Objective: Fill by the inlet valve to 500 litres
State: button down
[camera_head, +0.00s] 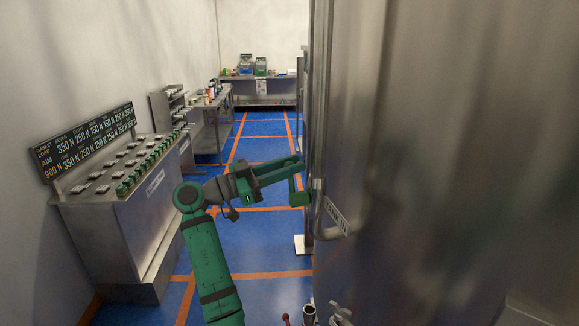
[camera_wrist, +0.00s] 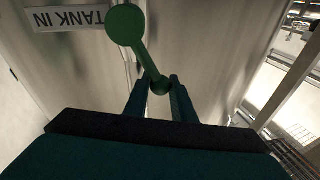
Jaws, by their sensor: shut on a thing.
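The inlet valve's green lever (camera_wrist: 143,55) runs from a round green hub to a knobbed end in the wrist view. A white label (camera_wrist: 64,18) reading TANK IN, upside down here, is beside the hub. My gripper (camera_wrist: 159,92) is shut on the knobbed end of the lever. The big steel tank (camera_head: 460,150) fills the right side. No litre reading is visible.
A steel console (camera_head: 125,215) with rows of green knobs and a display board (camera_head: 90,142) reading in newtons stands at left. Benches (camera_head: 212,125) are behind it. The blue floor aisle with orange lines is clear. Small fittings (camera_head: 309,314) show at the bottom edge.

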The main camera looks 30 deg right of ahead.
jog(key=shift+f, duration=0.25)
jog(key=c, duration=1.5)
grip_release()
jog(key=shift+c, duration=0.2)
jog(key=shift+w+r, duration=0.1)
jog(key=shift+a, duration=0.1)
